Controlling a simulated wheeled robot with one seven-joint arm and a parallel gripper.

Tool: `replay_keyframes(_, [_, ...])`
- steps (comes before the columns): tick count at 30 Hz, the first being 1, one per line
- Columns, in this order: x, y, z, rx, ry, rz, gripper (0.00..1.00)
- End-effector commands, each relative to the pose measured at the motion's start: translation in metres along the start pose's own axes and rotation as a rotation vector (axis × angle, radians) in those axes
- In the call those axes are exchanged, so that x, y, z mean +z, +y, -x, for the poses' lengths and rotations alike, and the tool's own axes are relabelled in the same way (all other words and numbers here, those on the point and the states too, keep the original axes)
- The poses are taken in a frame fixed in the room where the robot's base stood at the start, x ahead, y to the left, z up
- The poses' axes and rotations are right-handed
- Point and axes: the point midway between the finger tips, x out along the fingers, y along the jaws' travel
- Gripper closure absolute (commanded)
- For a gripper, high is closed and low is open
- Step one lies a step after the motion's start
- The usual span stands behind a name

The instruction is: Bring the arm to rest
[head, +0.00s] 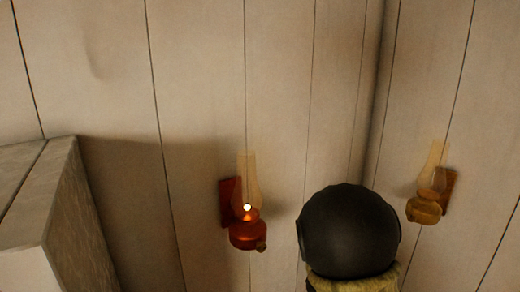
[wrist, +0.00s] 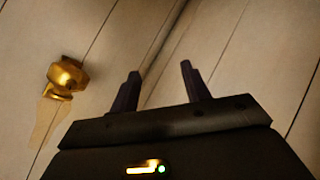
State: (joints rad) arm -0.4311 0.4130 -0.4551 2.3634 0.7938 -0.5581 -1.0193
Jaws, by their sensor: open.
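My gripper (wrist: 160,69) shows in the wrist view with its two dark fingers apart and nothing between them. It points toward pale plank walls, near the line where two walls meet. It touches nothing that I can see. In the head view I cannot make out the gripper's fingers.
A lit red oil lamp (head: 248,234) hangs on the plank wall (head: 200,70). A brass oil lamp (head: 425,208) hangs right of the corner; a brass lamp also shows in the wrist view (wrist: 66,75). A pale block-like edge (head: 55,200) stands at left.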

Motion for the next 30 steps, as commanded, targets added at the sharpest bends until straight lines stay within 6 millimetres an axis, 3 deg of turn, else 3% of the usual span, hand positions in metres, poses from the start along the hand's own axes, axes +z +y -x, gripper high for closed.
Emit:
replay_keyframes(3, [0.016,-0.033,0.019,-0.226,-0.036,-0.124,0.53])
replay_keyframes(9, [0.052,-0.073,0.072,-0.518,-0.193,-0.248,0.53])
replay_keyframes(16, [0.11,-0.082,0.131,-0.623,-0.441,-0.278,0.53])
replay_keyframes(21, [0.127,-0.079,0.144,-0.613,-0.514,-0.274,0.53])
replay_keyframes(30, [0.126,-0.079,0.144,-0.614,-0.514,-0.275,0.53])
